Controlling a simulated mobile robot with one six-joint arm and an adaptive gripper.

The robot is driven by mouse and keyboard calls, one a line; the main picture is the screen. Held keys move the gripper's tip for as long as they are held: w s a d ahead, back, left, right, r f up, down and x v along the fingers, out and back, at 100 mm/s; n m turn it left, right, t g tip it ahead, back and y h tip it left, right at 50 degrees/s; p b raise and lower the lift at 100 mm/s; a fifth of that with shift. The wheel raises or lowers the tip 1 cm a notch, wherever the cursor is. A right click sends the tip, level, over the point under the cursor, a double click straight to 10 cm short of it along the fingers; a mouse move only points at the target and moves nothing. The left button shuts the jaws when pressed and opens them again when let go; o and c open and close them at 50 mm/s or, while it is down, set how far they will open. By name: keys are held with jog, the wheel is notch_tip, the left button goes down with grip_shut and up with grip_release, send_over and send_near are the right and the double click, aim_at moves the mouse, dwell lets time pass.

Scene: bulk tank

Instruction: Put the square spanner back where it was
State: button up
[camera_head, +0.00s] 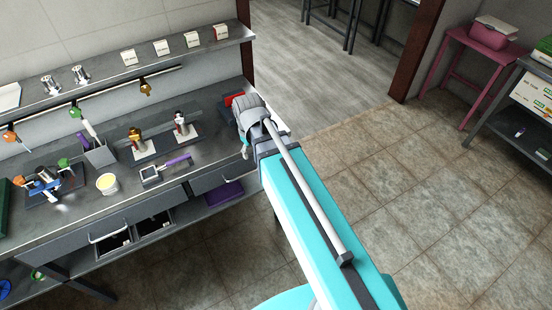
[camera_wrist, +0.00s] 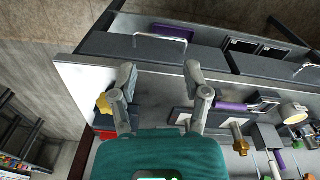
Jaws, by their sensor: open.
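My gripper shows in the wrist view (camera_wrist: 160,74) with its two fingers spread wide and nothing between them. It is over the right end of the steel bench (camera_head: 75,205). In the head view my arm hides most of it. A purple-handled tool with a grey frame-like end (camera_head: 165,170) lies flat on the bench, and it also shows in the wrist view (camera_wrist: 235,107), right of the fingers. I cannot tell for certain whether it is the square spanner. A small brass piece (camera_wrist: 104,104) shows beside the left finger; whether it touches is unclear.
Tools hang from a rail (camera_head: 110,91) under a wall shelf (camera_head: 205,42). A yellow-filled cup (camera_head: 107,184) stands at the left. The floor (camera_head: 370,165) right of the bench is clear.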

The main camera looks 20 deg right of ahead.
jog(key=s+d+m, duration=0.5)
jog(key=d, duration=0.1)
jog(key=shift+s+d+g, duration=0.15)
jog(key=shift+s+g, duration=0.15)
